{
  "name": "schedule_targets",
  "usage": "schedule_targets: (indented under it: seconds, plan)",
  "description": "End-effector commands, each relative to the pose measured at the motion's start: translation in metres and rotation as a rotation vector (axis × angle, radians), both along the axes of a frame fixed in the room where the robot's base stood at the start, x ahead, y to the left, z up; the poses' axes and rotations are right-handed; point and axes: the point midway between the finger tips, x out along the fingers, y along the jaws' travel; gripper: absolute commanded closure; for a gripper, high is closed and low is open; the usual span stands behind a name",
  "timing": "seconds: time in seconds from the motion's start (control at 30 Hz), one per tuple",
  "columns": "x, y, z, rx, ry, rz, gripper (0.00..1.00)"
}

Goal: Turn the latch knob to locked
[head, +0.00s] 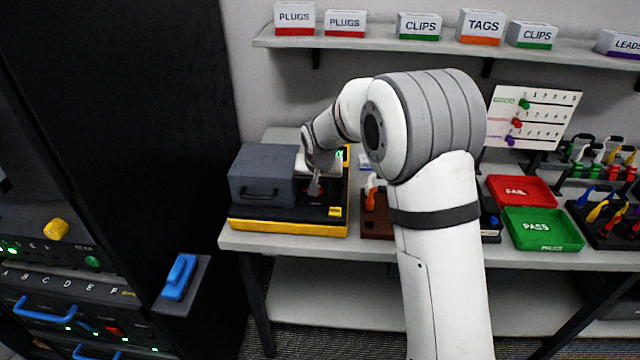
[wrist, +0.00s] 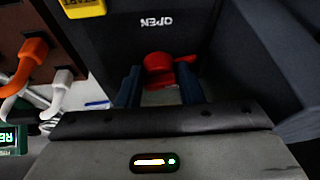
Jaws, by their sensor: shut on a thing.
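The red latch knob (wrist: 158,63) sits on a dark panel in the wrist view, below a white OPEN label (wrist: 155,21). A short red part of it points right in that view. My gripper (wrist: 159,90) has its two dark fingers on either side of the knob and is shut on it. In the head view my gripper (head: 315,180) reaches down onto the black and yellow station (head: 285,226), beside a dark grey box-like cover (head: 262,176). The knob is mostly hidden there by the gripper. No locked mark can be made out.
A yellow START label (wrist: 82,8) is near the knob. A brown block (head: 377,222) with orange and white plugs stands right of the station. Red (head: 522,180) and green (head: 560,243) trays lie farther right. The grey cover wall (wrist: 265,50) is close to the gripper.

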Motion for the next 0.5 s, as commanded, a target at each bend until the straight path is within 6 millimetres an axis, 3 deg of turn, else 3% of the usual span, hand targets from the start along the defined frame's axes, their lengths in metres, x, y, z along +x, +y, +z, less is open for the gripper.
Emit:
schedule_targets:
  seconds: [0.33,0.37,0.5]
  plan:
    - [0.0037,-0.0003,0.0047,0.005,-0.013,-0.004,0.90]
    - [0.0037,-0.0003,0.0047,0.005,-0.013,-0.004,0.66]
    - [0.0029,-0.0004,0.0035,0.004,-0.010,-0.004,0.59]
